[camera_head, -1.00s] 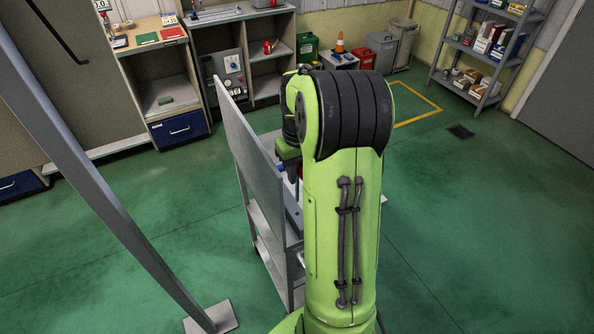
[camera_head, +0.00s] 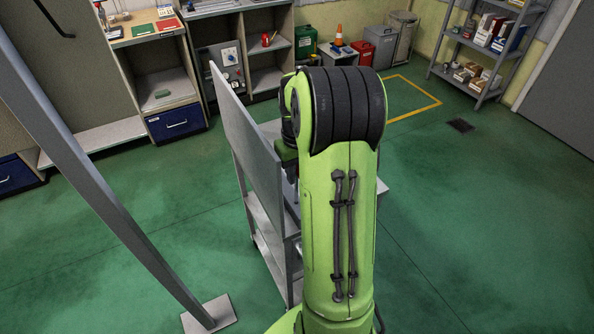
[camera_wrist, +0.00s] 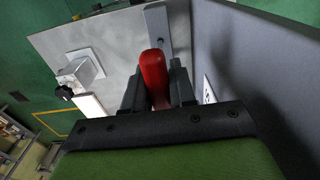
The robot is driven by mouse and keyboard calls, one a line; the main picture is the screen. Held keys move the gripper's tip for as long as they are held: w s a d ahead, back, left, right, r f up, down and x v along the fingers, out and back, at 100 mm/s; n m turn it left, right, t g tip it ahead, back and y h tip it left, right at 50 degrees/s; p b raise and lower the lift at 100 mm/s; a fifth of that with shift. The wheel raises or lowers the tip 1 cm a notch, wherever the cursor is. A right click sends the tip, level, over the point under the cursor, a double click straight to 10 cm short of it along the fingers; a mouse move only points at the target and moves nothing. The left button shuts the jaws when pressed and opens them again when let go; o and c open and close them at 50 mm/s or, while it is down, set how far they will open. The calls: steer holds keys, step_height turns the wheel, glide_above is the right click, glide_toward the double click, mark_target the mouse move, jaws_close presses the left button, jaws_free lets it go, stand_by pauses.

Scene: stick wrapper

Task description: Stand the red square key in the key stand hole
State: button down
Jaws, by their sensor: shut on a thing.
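In the wrist view, a red rounded handle, which I take as the red key (camera_wrist: 154,74), is between the two dark fingers of my gripper (camera_wrist: 157,88). My gripper is shut on it. The key's far end is hidden or hard to make out. A grey bar (camera_wrist: 156,20) lies just beyond the handle on the pale worktop (camera_wrist: 115,35); I cannot tell whether it is the key stand, and no hole shows clearly. In the head view, my own arm hides the gripper and the key.
A tall grey panel (camera_head: 243,130) stands along one side of the worktop, close to my gripper in the wrist view (camera_wrist: 235,50). A white square plate with a grey block (camera_wrist: 82,70) and a white block (camera_wrist: 88,106) are left of the fingers.

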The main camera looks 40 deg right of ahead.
mark_target(297, 181)
steer(key=shift+f+b, duration=0.3)
steer(key=shift+f, duration=0.15)
stand_by(0.7)
steer(key=shift+f, duration=0.3)
stand_by(0.4)
steer(key=shift+f+b, duration=0.85)
steer(key=shift+f, duration=0.15)
steer(key=shift+f+b, duration=0.65)
steer(key=shift+f, duration=0.2)
steer(key=c, duration=0.8)
jaws_free()
steer(key=shift+c, duration=0.2)
